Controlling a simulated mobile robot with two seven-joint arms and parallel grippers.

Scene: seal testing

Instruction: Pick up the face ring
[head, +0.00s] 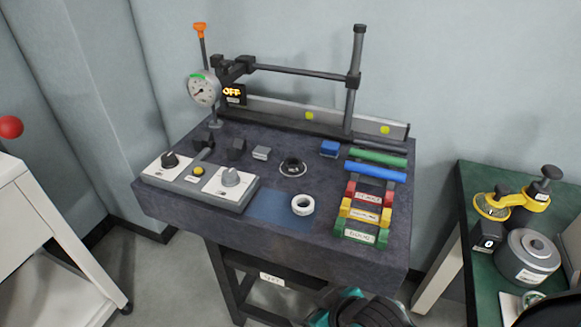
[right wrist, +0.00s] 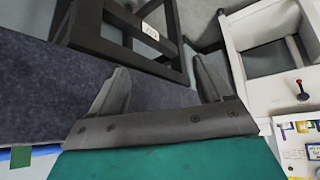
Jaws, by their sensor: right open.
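A small white ring (head: 302,212), which looks like the face ring, lies flat on a dark blue mat (head: 268,207) near the front of the dark stone table (head: 290,248). Its hole faces up and nothing touches it from above. Part of my right gripper (head: 362,308) shows at the bottom edge of the head view, in front of the table and apart from the ring. In the right wrist view my right gripper (right wrist: 160,66) has its two grey fingers spread with nothing between them. The ring does not show there. My left gripper is not in view.
A control box with knobs (head: 200,182) stands left of the mat. Red, yellow and green labelled blocks (head: 363,214) stand right of it. A black round part (head: 292,166) sits behind. A dial gauge (head: 203,90) on a stand rises at the back left.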

